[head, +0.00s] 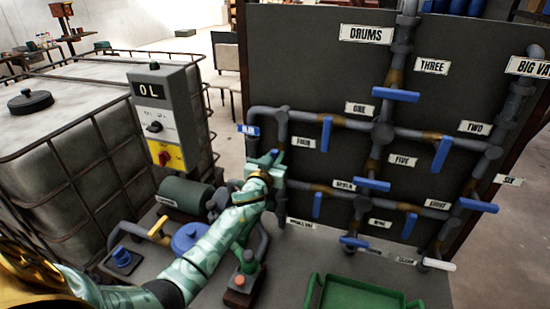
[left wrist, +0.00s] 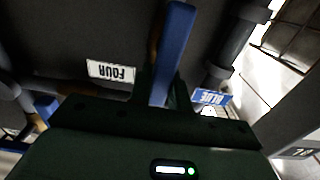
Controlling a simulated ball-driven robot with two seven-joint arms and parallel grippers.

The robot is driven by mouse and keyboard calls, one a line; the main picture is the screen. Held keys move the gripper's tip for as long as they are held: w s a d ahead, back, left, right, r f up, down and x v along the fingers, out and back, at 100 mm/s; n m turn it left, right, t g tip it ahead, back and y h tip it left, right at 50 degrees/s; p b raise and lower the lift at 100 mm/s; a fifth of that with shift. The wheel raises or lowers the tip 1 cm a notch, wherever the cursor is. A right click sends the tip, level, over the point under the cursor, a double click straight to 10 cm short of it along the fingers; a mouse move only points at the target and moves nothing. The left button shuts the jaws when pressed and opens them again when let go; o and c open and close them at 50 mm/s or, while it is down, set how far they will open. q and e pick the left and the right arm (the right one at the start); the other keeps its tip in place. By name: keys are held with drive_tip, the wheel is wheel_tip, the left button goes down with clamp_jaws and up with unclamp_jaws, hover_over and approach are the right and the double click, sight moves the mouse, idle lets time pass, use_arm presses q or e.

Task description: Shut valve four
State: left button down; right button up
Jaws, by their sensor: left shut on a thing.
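The label reading FOUR (head: 303,142) is on the dark board beside the left upright pipe, and it also shows upside down in the left wrist view (left wrist: 111,72). The blue lever of valve four (left wrist: 176,48) stands between my left fingers in the left wrist view. My left gripper (left wrist: 166,92) is shut on this lever. In the head view my left gripper (head: 266,168) is at the left pipe, just below and left of the label, and hides most of the valve. I cannot tell the lever's angle to its pipe. My right gripper is not in view.
Other blue levers sit close by, such as valve one (head: 326,134) and valve five (head: 372,185). A grey control box (head: 168,115) with a red and yellow switch stands left. A caged white tank (head: 60,130) is behind it. A green tray (head: 360,298) lies at the front.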

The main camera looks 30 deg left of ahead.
use_arm(q)
drive_tip(key=m, duration=0.2)
drive_tip(key=d+m, duration=0.1)
drive_tip(key=m, duration=0.1)
drive_tip(key=shift+w+f, duration=0.1)
drive_tip(key=shift+f, duration=0.05)
drive_tip(key=m, duration=0.4)
drive_tip(key=shift+w+d+f+m+b, duration=0.1)
drive_tip(key=shift+d+f+m+b, duration=0.2)
drive_tip(key=shift+d+m+b, duration=0.1)
drive_tip(key=m, duration=0.4)
drive_tip(key=shift+d+f+b, duration=0.2)
drive_tip(key=shift+f+b, duration=0.1)
drive_tip(key=shift+f, duration=0.1)
drive_tip(key=shift+d+f+m, duration=0.1)
drive_tip(key=shift+f+m, duration=0.15)
drive_tip(key=shift+m, duration=1)
drive_tip(key=shift+f+m, duration=0.25)
drive_tip(key=shift+m, duration=1)
drive_tip(key=shift+b, duration=0.3)
drive_tip(key=c, duration=1.3)
unclamp_jaws()
